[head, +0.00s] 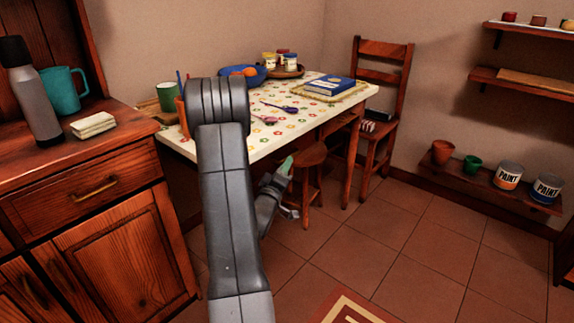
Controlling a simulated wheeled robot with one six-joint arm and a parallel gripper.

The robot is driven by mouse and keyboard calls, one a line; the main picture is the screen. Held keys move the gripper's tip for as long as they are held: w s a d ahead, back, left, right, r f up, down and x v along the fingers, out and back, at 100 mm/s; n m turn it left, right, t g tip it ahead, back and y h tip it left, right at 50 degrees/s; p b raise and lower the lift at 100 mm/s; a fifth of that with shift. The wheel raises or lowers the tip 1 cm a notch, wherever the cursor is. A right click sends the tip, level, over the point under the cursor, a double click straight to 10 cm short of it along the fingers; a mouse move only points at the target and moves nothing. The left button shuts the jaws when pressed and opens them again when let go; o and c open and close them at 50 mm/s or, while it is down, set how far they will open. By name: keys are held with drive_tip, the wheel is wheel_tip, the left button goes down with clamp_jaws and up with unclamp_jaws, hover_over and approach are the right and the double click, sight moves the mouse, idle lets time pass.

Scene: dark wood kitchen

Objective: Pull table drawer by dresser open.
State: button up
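The table (262,144) has a pale, dotted top and stands in the middle, with its left end beside the wooden dresser (95,165). My arm crosses in front of the table and hides much of its front side near the dresser. I cannot make out the table drawer by the dresser or its handle. My gripper (284,190) is low in front of the table, right of my arm and left of the stool. A small green shape shows at its upper end. I cannot tell how far its fingers are apart.
A round wooden stool (308,155) stands close to my gripper at the table's front. A chair (381,75) is at the table's right end. The tiled floor (400,245) to the right is clear up to a low shelf (500,190) with paint cans.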

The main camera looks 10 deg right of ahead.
drive_tip(key=shift+x, duration=1.25)
clamp_jaws()
